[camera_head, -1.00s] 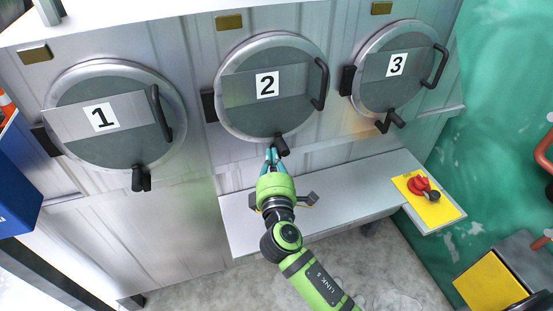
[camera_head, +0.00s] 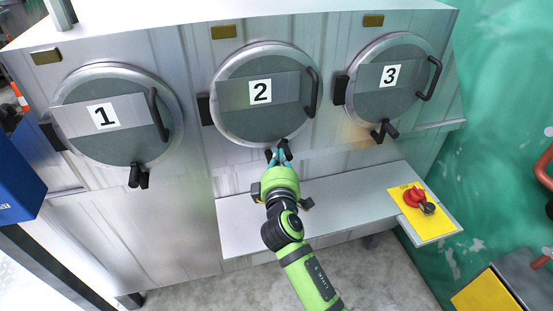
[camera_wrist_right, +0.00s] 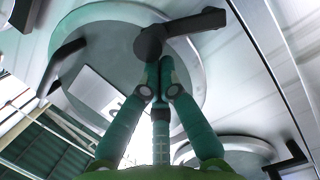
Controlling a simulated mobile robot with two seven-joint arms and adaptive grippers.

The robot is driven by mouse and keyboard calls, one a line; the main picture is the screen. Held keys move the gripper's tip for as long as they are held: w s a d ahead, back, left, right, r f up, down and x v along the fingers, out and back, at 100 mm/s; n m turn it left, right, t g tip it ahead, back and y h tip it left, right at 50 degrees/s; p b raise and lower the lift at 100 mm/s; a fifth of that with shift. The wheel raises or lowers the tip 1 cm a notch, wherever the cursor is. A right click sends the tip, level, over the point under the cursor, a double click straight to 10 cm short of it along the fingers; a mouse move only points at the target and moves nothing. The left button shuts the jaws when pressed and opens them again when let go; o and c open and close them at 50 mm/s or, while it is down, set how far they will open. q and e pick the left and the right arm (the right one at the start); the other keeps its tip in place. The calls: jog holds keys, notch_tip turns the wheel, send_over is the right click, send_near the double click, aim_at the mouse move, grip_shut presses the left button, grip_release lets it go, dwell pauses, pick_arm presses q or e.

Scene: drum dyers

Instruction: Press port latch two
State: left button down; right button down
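Port two (camera_head: 262,120) is a round grey door with a white "2" label in the middle of the machine front in the head view. Its dark latch (camera_head: 286,146) is at the lower rim of the door. My right gripper (camera_head: 278,156) is right at the latch from below, with its teal fingertips partly covering it. In the right wrist view the latch (camera_wrist_right: 150,42) shows as a dark knob with a bar pointing right. The gripper fingers (camera_wrist_right: 158,76) are drawn together just below the knob; I cannot tell if they touch it. My left gripper is not in view.
Port one (camera_head: 110,140) is on the left and port three (camera_head: 388,100) on the right, each with a low latch. A white ledge (camera_head: 345,205) runs below the ports. A yellow panel with a red switch (camera_head: 415,197) is at its right end.

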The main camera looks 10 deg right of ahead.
aim_at(292, 158)
jog(key=shift+w+d+f+m, duration=0.15)
jog(key=shift+d+m, duration=0.1)
jog(key=shift+d, duration=0.25)
jog(key=shift+d+f+m, duration=0.2)
jog(key=shift+d, duration=0.3)
jog(key=shift+w+d+f+m, duration=0.15)
jog(key=shift+d+m, duration=0.1)
jog(key=shift+d, duration=0.25)
jog(key=shift+s+d+f, duration=0.1)
jog(key=shift+d+f, duration=0.15)
jog(key=shift+d, duration=0.05)
jog(key=shift+d+f, duration=0.6)
jog(key=shift+s, duration=0.1)
jog(key=v, duration=1.2)
jog(key=shift+r, duration=0.2)
jog(key=shift+d, duration=0.1)
